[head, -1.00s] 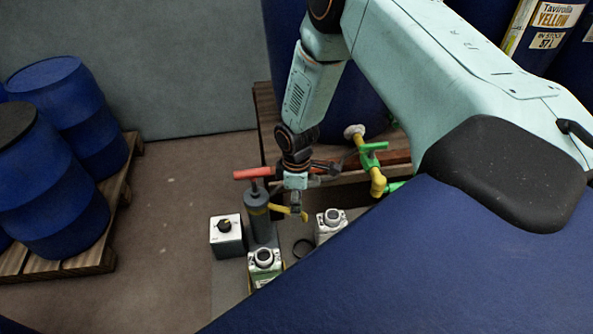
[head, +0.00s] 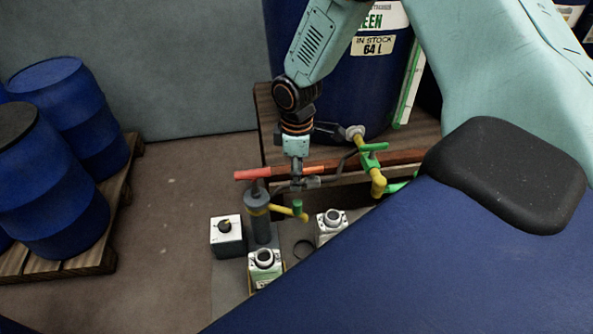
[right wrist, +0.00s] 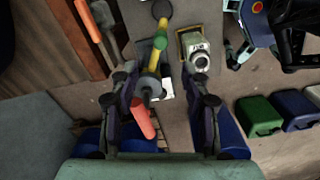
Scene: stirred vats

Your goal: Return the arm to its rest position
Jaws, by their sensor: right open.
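My right gripper (head: 300,184) hangs from the arm near the top of a grey hand pump (head: 262,222). In the right wrist view its fingers (right wrist: 168,92) are spread apart with nothing held between them. In the right wrist view the red handle (right wrist: 143,118) and the spout (right wrist: 158,50) lie beneath the spread fingers. My left gripper is not in view.
A blue vat (head: 372,90) with a yellow-green tap (head: 374,165) stands on a pallet behind. White-and-green canisters (head: 264,262) and a white box with a black knob (head: 227,237) surround the pump. Blue drums (head: 75,115) stand left. Floor between is clear.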

